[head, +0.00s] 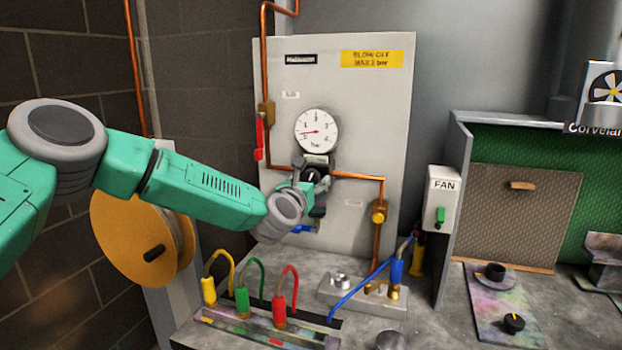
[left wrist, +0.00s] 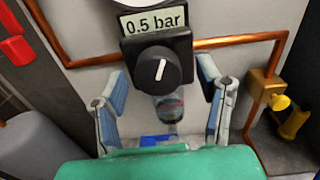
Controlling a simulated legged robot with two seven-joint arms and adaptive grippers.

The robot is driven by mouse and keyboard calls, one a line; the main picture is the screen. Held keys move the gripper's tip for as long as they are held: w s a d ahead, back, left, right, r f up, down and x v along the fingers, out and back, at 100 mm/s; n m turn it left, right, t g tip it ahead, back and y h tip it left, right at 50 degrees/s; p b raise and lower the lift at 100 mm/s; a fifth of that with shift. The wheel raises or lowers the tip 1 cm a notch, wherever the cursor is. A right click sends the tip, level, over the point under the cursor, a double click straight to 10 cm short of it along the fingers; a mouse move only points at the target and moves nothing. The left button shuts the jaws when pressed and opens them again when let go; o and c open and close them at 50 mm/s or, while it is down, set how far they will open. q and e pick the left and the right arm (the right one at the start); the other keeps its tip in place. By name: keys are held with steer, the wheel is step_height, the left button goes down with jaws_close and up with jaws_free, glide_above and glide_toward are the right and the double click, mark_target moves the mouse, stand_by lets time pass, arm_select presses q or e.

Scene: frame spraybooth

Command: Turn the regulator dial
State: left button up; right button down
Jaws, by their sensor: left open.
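The regulator dial (left wrist: 158,68) is a round black knob with a white pointer line, tilted slightly right of vertical. Above it a small display (left wrist: 155,22) reads 0.5 bar. In the head view the regulator (head: 316,165) sits on the grey panel under a round white gauge (head: 317,131), partly hidden by my gripper. The gauge's red needle points left. My left gripper (head: 318,186) is in front of the regulator. In the left wrist view its fingers (left wrist: 162,90) are open, one on each side below the dial, with a gap between. My right gripper is not in view.
Copper pipes (head: 352,176) run along the panel (head: 385,100), with a red lever (head: 260,138) at left and a yellow valve (head: 379,212) at right. Below, the bench holds colored hose plugs (head: 279,308). A FAN switch box (head: 441,200) stands right.

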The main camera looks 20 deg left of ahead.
arm_select(q)
steer(key=shift+w+a+f, duration=0.1)
steer(key=shift+w, duration=0.45)
steer(key=c, duration=1.2)
steer(key=shift+o, duration=0.2)
